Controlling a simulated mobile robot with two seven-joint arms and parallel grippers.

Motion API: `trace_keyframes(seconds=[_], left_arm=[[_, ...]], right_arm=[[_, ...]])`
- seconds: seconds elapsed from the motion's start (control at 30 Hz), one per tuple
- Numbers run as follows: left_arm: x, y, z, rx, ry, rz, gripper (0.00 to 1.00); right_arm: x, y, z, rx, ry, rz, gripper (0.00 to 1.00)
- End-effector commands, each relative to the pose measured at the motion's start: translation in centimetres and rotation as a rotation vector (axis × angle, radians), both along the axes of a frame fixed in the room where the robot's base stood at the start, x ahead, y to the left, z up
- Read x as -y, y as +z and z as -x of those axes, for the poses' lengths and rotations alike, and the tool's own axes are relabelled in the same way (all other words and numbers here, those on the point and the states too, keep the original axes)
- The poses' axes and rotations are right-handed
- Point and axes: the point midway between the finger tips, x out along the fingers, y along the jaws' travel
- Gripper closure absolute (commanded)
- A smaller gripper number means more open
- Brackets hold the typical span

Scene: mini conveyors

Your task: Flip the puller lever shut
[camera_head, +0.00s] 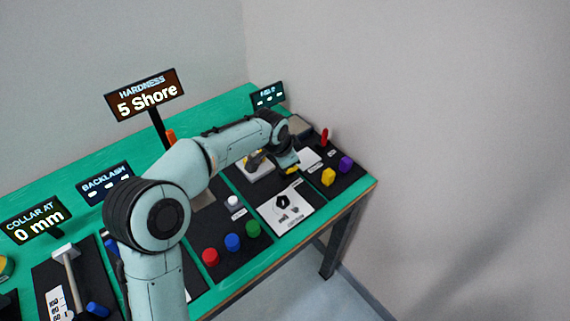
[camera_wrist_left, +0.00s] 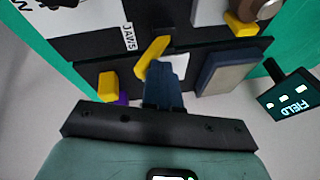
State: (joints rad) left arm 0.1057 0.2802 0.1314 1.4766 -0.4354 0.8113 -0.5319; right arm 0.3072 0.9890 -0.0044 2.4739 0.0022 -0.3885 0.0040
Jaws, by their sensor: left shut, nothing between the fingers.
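A slanted yellow lever-like bar (camera_wrist_left: 152,55) stands just beyond my left fingertips in the left wrist view. A bit of yellow (camera_head: 291,170) also shows below my gripper in the head view. No readable label names it as the puller lever. My left gripper (camera_head: 290,160) is low over the right part of the table. Its dark blue fingers (camera_wrist_left: 163,88) are shut and empty in the wrist view, with their tips close to the yellow bar. I cannot tell whether they touch it. My right gripper is not in view.
Yellow (camera_head: 328,177) and purple (camera_head: 345,164) pieces stand near the table's right end. A red upright handle (camera_head: 324,136) is behind them. A grey pad (camera_wrist_left: 228,75) and the FIELD sign (camera_wrist_left: 290,97) lie right of the fingers. Red, blue and green knobs (camera_head: 232,242) stand in front.

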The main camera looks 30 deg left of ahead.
Motion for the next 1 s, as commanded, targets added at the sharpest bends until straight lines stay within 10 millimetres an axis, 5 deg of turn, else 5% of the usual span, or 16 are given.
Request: trace_keyframes(seconds=[1.0], left_arm=[[-0.9,-0.8,-0.3,0.027,0.0,-0.07,1.0]], right_arm=[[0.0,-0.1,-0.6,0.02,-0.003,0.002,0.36]])
